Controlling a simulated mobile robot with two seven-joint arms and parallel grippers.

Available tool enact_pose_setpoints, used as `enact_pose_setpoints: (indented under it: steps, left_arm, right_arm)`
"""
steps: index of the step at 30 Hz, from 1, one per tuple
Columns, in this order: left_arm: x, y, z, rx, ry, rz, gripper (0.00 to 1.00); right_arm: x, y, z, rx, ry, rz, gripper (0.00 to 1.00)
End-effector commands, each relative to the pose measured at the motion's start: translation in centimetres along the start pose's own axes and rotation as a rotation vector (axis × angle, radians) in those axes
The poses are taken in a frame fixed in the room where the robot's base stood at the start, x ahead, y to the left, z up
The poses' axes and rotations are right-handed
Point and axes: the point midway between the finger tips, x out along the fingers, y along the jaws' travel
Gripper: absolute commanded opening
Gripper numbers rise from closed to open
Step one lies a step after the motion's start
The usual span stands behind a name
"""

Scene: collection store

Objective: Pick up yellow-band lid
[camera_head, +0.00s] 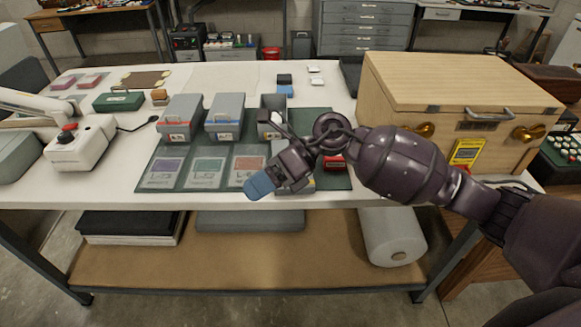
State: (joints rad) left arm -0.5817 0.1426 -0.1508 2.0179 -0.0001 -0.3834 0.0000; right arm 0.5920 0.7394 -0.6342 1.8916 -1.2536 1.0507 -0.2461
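I cannot make out a yellow band on any lid. Two grey boxes on the dark green mat (225,186) have lids, one with a red band (181,118) and one with a blue band (225,117). A third grey box (272,103) beside them appears open, partly behind my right arm. A grey piece (306,184) lies on the mat, mostly hidden by my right gripper (270,183). That gripper hangs over the front of the mat, with a blue-grey part at its tip; its finger gap does not show clearly. My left gripper is not in view.
Flat cards (208,171) lie before the boxes. A small red item (335,164) lies under my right wrist. A large wooden chest (445,90) stands at the right. A white device with a red button (80,141) and a green case (118,101) stand left.

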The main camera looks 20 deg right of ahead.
Motion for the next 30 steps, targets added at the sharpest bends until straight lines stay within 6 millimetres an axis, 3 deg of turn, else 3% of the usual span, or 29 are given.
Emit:
enact_pose_setpoints:
  steps: [5, 9, 16, 21, 30]
  left_arm:
    - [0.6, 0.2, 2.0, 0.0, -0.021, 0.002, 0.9]
    - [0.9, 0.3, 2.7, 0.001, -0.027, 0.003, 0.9]
    - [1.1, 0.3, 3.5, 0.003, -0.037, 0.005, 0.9]
    - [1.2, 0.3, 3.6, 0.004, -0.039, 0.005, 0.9]
    - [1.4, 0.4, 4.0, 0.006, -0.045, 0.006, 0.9]
  right_arm:
    - [-3.3, -4.0, -0.5, -0.218, 0.359, -0.234, 0.38]
    - [-7.3, -6.5, 0.1, -0.32, 0.593, -0.412, 0.38]
    - [-12.2, -8.2, 1.4, -0.379, 0.807, -0.597, 0.38]
    - [-12.9, -8.7, 1.4, -0.385, 0.844, -0.631, 0.38]
    - [-10.8, -11.2, -0.8, -0.384, 0.842, -0.627, 0.38]
